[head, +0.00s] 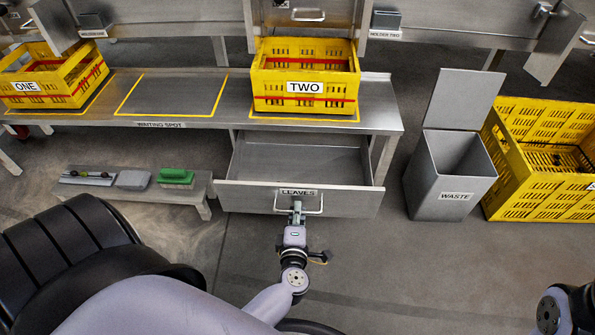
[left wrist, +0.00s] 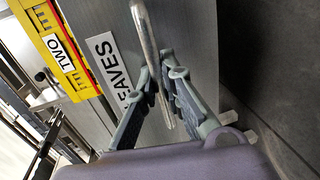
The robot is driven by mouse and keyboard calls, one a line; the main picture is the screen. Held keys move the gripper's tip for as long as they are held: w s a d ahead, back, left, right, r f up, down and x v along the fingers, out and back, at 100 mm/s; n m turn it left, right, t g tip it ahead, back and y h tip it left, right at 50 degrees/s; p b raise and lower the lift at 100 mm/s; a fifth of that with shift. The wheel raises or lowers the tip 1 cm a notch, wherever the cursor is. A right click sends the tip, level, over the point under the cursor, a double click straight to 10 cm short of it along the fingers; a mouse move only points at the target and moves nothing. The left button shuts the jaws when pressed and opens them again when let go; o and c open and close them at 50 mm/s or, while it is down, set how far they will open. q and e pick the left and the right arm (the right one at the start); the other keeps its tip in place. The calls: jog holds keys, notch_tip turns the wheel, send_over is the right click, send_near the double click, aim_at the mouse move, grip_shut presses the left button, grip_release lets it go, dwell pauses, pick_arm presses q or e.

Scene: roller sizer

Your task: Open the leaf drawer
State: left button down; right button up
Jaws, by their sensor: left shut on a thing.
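The leaf drawer (head: 340,201) is a grey metal drawer labelled LEAVES under the bench, and it stands pulled out with its empty-looking inside showing. Its front also shows in the left wrist view (left wrist: 190,25). A bar handle (head: 322,204) is on its front, and the bar crosses the left wrist view (left wrist: 147,42). My left gripper (head: 297,208) is at the handle, with its fingers on both sides of the bar in the left wrist view (left wrist: 160,88), shut on it. My right gripper is not clearly in view; only a dark part of my right arm shows at the lower right.
Yellow crates ONE (head: 88,84) and TWO (head: 262,92) stand on the bench (head: 385,112). A grey waste bin (head: 425,185) with a raised lid and a large yellow crate (head: 515,180) stand right of the drawer. A low bench (head: 203,190) with tools is at left.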

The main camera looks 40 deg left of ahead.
pick_arm(q)
jog(key=c, duration=1.7)
grip_release()
